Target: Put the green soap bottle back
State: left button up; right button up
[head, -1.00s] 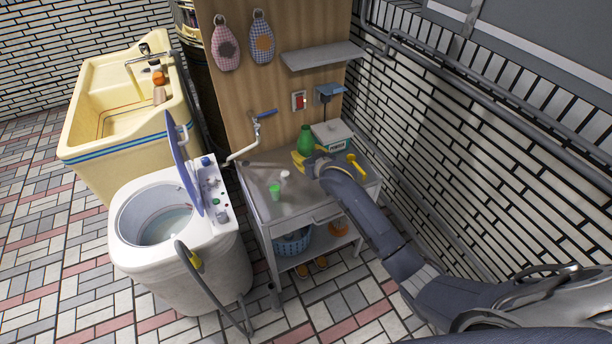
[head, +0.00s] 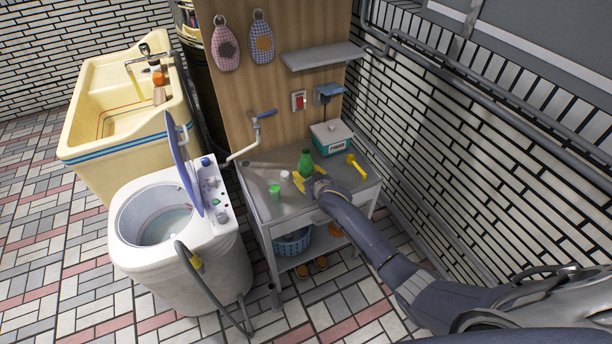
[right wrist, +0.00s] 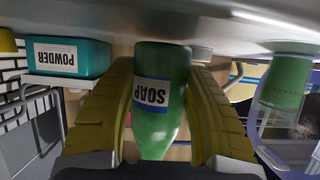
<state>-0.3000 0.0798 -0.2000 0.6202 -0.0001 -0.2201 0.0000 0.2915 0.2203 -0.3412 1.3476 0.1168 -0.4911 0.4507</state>
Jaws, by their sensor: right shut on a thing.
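The green soap bottle (head: 305,161) is at the middle of the grey table (head: 258,205). My right gripper (head: 308,178) is shut on it from the front, with its yellow fingers on either side. In the right wrist view, which is upside down, the bottle (right wrist: 160,110) shows a white SOAP label between both fingers (right wrist: 158,125). Its base is at or very near the tabletop; I cannot tell whether they touch. The bottle looks upright. My left gripper is not in view.
A teal POWDER box (head: 331,140) stands at the table's back right, with a yellow scoop (head: 356,166) in front of it. A green cup (head: 274,191) and a small white object (head: 284,175) stand left of the bottle. A wall shelf (head: 322,55) is empty. A washing machine (head: 160,225) stands left.

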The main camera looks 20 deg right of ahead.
jog(key=shift+f, duration=0.25)
jog(key=o, duration=1.4)
jog(key=shift+f, duration=0.1)
